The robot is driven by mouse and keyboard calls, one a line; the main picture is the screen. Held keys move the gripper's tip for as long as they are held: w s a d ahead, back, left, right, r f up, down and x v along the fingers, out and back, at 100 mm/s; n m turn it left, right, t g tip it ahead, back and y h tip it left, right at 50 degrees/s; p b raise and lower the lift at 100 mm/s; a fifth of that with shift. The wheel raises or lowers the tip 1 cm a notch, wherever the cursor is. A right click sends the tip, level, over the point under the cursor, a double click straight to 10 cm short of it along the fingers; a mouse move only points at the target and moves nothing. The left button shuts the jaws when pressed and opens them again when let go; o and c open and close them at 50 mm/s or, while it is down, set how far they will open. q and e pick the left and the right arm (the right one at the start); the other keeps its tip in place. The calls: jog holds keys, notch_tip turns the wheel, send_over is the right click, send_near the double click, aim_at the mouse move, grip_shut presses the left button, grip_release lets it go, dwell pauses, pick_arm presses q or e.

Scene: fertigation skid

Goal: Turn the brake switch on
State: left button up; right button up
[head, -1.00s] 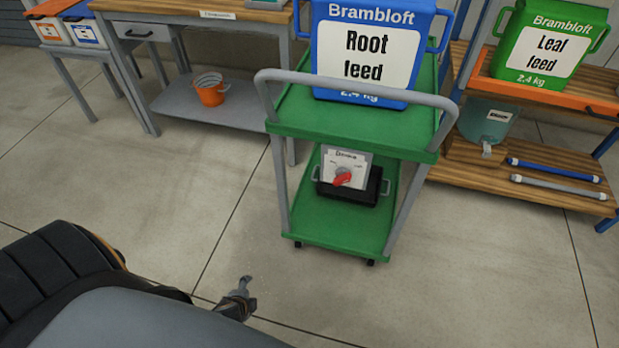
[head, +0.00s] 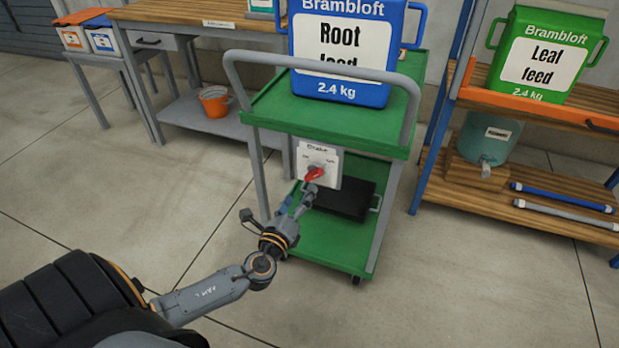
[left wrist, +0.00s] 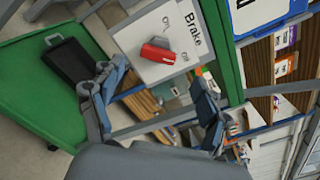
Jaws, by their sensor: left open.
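The brake switch is a red knob (head: 314,174) on a white panel (head: 332,170) under the green cart's top shelf. In the left wrist view, the red knob (left wrist: 157,52) sits on the panel marked Brake, with On and Off labels, and its handle seems turned toward Off. My left gripper (head: 300,197) is open just in front of and below the knob. In the left wrist view, the fingers of my left gripper (left wrist: 152,103) are spread, with nothing between them, and the knob lies beyond them. Contact with the knob is not visible. My right gripper is not in view.
The green cart (head: 275,105) carries a blue Root feed container (head: 345,50) on top and a black tray (head: 345,198) below. Its grey handle (head: 320,68) arches in front. A shelf (head: 450,180) stands at right, a workbench (head: 175,14) at left. The floor in front is clear.

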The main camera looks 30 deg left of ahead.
aim_at(311, 176)
pick_arm(q)
jog(key=x, duration=0.7)
jog(key=shift+w+a, duration=0.1)
jog(key=shift+w, duration=0.25)
jog(key=shift+c, duration=0.3)
jog(key=c, duration=1.1)
